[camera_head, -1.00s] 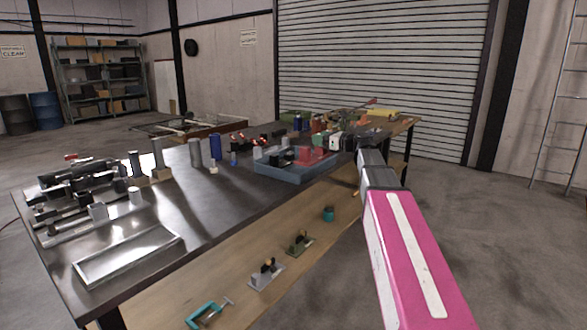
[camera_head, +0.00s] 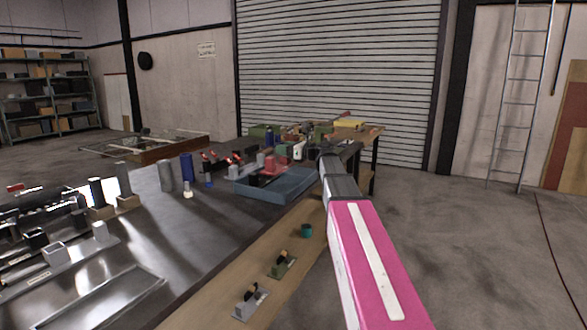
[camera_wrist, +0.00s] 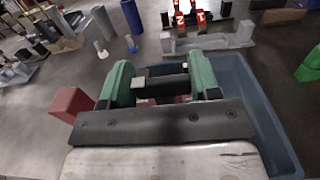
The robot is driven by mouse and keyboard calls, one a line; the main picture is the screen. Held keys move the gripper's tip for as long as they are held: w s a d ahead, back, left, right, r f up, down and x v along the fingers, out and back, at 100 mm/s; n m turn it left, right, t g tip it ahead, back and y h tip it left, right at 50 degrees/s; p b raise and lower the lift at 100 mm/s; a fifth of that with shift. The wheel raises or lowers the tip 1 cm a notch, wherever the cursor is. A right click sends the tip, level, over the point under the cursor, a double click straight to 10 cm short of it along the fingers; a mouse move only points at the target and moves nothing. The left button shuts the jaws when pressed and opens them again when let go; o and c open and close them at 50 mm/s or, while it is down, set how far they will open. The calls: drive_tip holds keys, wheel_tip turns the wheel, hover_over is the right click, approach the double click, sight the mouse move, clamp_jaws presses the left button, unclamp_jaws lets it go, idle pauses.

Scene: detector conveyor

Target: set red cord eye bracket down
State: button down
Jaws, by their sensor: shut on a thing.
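The red cord eye bracket (camera_wrist: 72,104) shows as a red block left of my gripper in the wrist view, with a strip of red low between the fingers. My gripper (camera_wrist: 160,84) has two green fingers and is shut on the bracket; the dark palm hides much of the hold. A blue tray (camera_wrist: 262,105) lies below and to the right of it. In the head view red parts (camera_head: 271,164) show over the left part of the blue tray (camera_head: 290,187). I cannot tell whether the bracket touches the tray or the table.
A grey bracket-like fixture (camera_wrist: 210,42) stands beyond the tray. Blue (camera_head: 187,167) and grey cylinders stand on the dark table to the left. A teal ring (camera_head: 306,231) and small clamps (camera_head: 282,264) lie on the lower wooden shelf. Dark tabletop between them is bare.

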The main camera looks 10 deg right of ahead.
drive_tip(key=shift+w+d+f, duration=0.45)
drive_tip(key=shift+d+f, duration=0.5)
drive_tip(key=shift+f, duration=0.35)
drive_tip(key=shift+w+d+f, duration=0.5)
drive_tip(key=shift+d+f, duration=0.4)
drive_tip(key=shift+f, duration=0.35)
drive_tip(key=shift+w+d+f, duration=0.45)
drive_tip(key=shift+d+f, duration=0.5)
drive_tip(key=shift+f, duration=0.35)
drive_tip(key=shift+s+f, duration=0.1)
drive_tip(key=shift+f, duration=0.6)
drive_tip(key=shift+c, duration=1.7)
unclamp_jaws()
drive_tip(key=shift+f, duration=0.15)
drive_tip(key=shift+r, duration=0.4)
drive_tip(key=v, duration=1.2)
drive_tip(key=shift+r, duration=0.4)
